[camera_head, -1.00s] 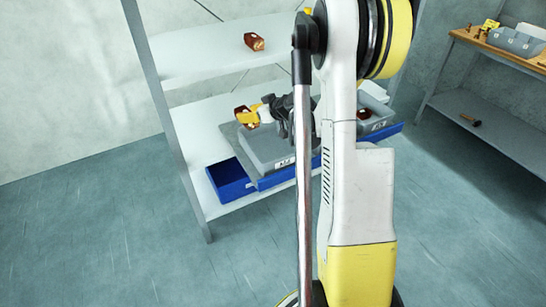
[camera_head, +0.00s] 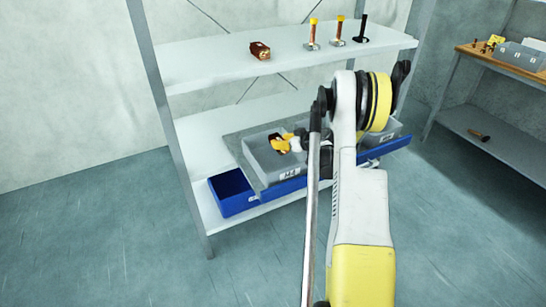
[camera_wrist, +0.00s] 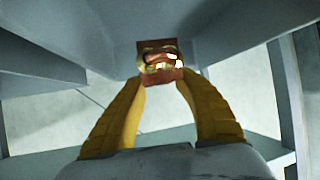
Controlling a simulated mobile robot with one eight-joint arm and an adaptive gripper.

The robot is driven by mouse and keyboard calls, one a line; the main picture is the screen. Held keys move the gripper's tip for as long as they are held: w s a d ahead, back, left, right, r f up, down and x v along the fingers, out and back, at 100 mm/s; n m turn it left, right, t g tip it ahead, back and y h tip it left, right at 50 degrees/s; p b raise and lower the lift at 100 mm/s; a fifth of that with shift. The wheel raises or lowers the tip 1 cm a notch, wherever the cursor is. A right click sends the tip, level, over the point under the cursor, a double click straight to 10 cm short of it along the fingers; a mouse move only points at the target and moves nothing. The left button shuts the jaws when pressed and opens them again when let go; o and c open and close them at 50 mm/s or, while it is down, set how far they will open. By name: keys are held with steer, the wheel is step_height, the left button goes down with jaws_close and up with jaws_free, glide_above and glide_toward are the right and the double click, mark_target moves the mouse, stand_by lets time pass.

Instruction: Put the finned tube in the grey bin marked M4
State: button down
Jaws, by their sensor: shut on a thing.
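My gripper (camera_head: 281,144) is low over the grey bin (camera_head: 262,166) on the lower shelf, its yellow fingers pointing left into the bin's opening area. In the wrist view, the two yellow fingers (camera_wrist: 160,75) are closed on a reddish-brown block-like piece with brass-coloured parts, the finned tube (camera_wrist: 160,60). In the head view the tube is mostly hidden by the fingers. I cannot tell whether it touches the bin. The bin has a white label (camera_head: 290,173) on its front, too small to read surely.
A blue bin (camera_head: 232,207) stands at front left of the lower shelf. Another grey bin (camera_head: 385,134) is to the right, partly behind my arm. A similar reddish-brown piece (camera_head: 260,51) and several upright posts (camera_head: 338,33) stand on the upper shelf. A workbench (camera_head: 500,58) is at right.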

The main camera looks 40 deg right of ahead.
mark_target(277, 151)
steer(key=w+a+f, duration=0.1)
steer(key=w+f+b, duration=0.1)
steer(key=shift+w+a, duration=0.35)
steer(key=shift+a, duration=0.05)
step_height(277, 151, down, 4)
steer(key=shift+f+b, duration=0.1)
steer(key=shift+b, duration=1)
steer(key=c, duration=0.9)
jaws_free()
